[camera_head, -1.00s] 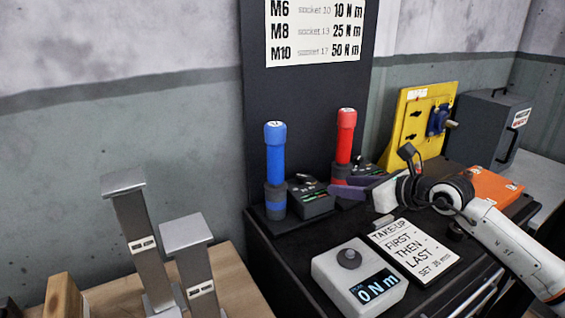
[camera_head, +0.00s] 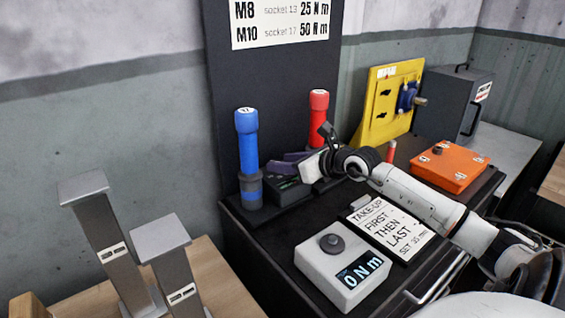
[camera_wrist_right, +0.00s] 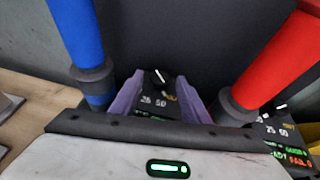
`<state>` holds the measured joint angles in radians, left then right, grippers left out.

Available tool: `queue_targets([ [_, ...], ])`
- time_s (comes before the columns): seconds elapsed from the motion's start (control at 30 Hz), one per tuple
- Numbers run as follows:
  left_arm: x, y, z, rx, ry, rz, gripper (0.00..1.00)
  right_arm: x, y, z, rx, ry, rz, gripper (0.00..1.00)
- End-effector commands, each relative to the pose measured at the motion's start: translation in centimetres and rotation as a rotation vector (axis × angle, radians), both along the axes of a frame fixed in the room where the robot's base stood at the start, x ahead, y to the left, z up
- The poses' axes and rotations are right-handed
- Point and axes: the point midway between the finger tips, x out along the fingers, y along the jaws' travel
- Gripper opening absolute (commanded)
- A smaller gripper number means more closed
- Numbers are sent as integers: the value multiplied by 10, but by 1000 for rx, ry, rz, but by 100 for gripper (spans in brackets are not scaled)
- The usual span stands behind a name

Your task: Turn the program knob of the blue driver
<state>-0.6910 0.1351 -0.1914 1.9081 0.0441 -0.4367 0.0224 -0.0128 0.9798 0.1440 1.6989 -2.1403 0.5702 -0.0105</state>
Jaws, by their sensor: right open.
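The blue driver (camera_head: 248,150) stands upright in its dark holder at the back left of the black bench. Its dark program box (camera_head: 287,188) is just right of it, partly covered by my right gripper (camera_head: 285,162). In the right wrist view, the program knob (camera_wrist_right: 157,77) is black with a white pointer line, above printed numbers such as 25 and 50. My right gripper (camera_wrist_right: 157,98) is open, its purple fingers on either side of the knob in this view. I cannot tell whether they touch it. My left gripper is out of view.
The red driver (camera_head: 318,120) and its own box (camera_wrist_right: 279,132) stand close on the right. A white torque tester (camera_head: 343,270) and a sign card (camera_head: 390,228) lie in front. A yellow panel (camera_head: 382,112) and an orange case (camera_head: 449,166) are further right.

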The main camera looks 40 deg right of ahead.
Motion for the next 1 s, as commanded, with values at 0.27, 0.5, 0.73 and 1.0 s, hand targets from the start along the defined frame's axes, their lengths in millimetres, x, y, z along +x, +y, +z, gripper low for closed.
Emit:
queue_targets([
  [0.27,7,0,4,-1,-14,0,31,8,1,-3,-1,0,0,42],
  [0.5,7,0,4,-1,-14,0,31,8,1,-3,0,0,1,32],
  [0.73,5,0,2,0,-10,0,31,8,1,-3,0,0,1,4],
  [1.0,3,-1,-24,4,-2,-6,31,8,-2,-11,-5,6,62,4],
])
